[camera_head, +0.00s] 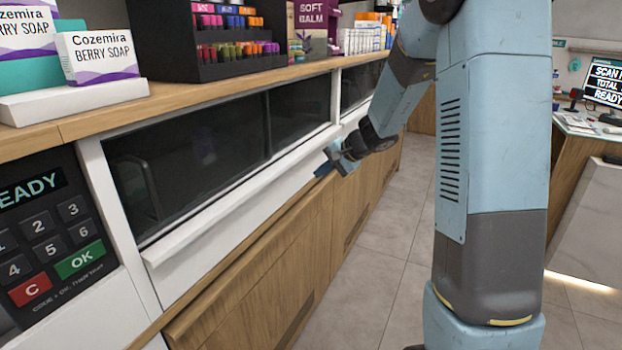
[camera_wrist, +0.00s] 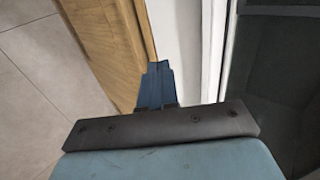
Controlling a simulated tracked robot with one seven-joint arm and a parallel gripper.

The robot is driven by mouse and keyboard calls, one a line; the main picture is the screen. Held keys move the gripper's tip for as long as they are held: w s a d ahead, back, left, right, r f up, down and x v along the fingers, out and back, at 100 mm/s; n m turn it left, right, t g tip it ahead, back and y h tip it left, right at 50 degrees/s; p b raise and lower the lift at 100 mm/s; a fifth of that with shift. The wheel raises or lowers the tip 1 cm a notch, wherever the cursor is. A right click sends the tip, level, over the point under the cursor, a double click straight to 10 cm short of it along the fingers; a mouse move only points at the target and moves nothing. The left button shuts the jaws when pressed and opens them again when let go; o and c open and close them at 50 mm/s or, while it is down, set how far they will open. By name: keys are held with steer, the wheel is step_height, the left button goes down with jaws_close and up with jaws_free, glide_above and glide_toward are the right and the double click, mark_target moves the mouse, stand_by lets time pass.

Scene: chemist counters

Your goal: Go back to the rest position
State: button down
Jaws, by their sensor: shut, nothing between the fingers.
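My gripper (camera_head: 326,168) is in front of the counter's white ledge in the head view, at the end of my bent blue arm. Its blue fingers also show in the wrist view (camera_wrist: 155,84), pressed together with nothing between them. The fingers are close to the white ledge (camera_head: 235,205) and the wooden front; I cannot tell whether they touch it. In the wrist view the wooden front (camera_wrist: 105,45) lies left of the fingers and the dark glass right of them.
A keypad (camera_head: 48,235) is at the left. Dark glass panels (camera_head: 200,150) run under the wooden counter top (camera_head: 190,90), which bears soap boxes (camera_head: 98,55) and a black display rack (camera_head: 215,35). Tiled floor (camera_head: 385,270) is free beside the counter. A checkout desk (camera_head: 590,135) stands at the right.

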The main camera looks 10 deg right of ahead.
steer(key=s+r+n+g+h, duration=0.1)
steer(key=s+r+n, duration=0.1)
steer(key=s+r, duration=0.5)
steer(key=s+r+n+h, duration=0.1)
steer(key=s+r+n, duration=0.25)
steer(key=s, duration=0.75)
steer(key=s+d+r+n+h, duration=0.1)
steer(key=s+d+h, duration=0.1)
steer(key=s, duration=0.7)
steer(key=s+d+r+n+h, duration=0.1)
steer(key=s+d+r+h, duration=0.1)
steer(key=s, duration=0.7)
steer(key=shift+d+t+h, duration=0.4)
steer(key=shift+d+h, duration=0.3)
steer(key=shift+d, duration=0.05)
steer(key=shift+s, duration=0.1)
